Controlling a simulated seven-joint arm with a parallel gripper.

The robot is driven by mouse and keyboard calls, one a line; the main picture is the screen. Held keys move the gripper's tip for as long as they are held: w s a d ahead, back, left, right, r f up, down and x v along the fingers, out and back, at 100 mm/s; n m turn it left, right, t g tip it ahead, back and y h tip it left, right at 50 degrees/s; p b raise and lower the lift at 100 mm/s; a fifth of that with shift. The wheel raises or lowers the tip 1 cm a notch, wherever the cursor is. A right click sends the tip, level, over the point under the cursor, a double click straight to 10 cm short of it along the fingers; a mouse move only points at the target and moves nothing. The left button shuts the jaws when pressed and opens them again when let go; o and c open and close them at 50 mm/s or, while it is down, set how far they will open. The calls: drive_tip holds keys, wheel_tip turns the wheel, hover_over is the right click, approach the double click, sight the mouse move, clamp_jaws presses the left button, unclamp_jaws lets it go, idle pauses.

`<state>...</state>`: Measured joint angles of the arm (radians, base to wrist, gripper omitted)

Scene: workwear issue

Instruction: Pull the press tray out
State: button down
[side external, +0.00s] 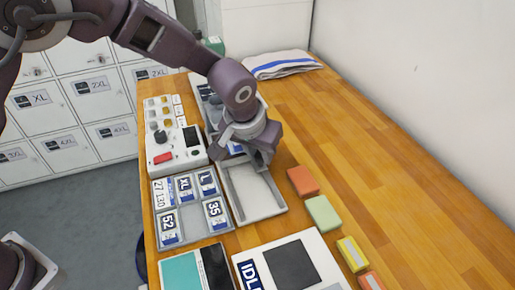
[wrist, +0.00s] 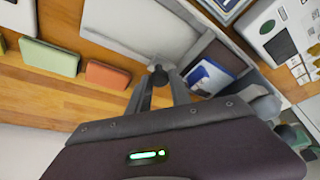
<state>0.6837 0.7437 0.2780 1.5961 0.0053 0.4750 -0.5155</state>
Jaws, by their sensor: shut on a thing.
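The press tray (side external: 234,205) is a shallow grey tray with a raised rim, lying on the wooden bench in the side external view. It also shows pale at the top of the wrist view (wrist: 150,22). My gripper (side external: 262,160) is at the tray's far end, beside the press. In the wrist view my gripper (wrist: 160,82) has its fingertips together at a small dark grey part at the tray's edge; the fingers partly hide the grip. The press (side external: 205,92) stands behind, largely hidden by my arm. A blue and white label (wrist: 208,76) shows beside the fingers.
A control box (side external: 162,150) and a sorter with size labels (side external: 190,228) stand left of the tray. Red (side external: 303,181) and green (side external: 323,213) blocks lie close to its right. A white board (side external: 318,258) lies in front. A folded towel (side external: 280,64) lies at the back.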

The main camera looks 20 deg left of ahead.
drive_tip(key=s+d, duration=0.7)
drive_tip(key=d, duration=0.1)
drive_tip(key=shift+s, duration=0.4)
drive_tip(key=c, duration=1.5)
unclamp_jaws()
drive_tip(key=shift+a, duration=0.1)
drive_tip(key=shift+r, duration=0.1)
drive_tip(key=v, duration=0.7)
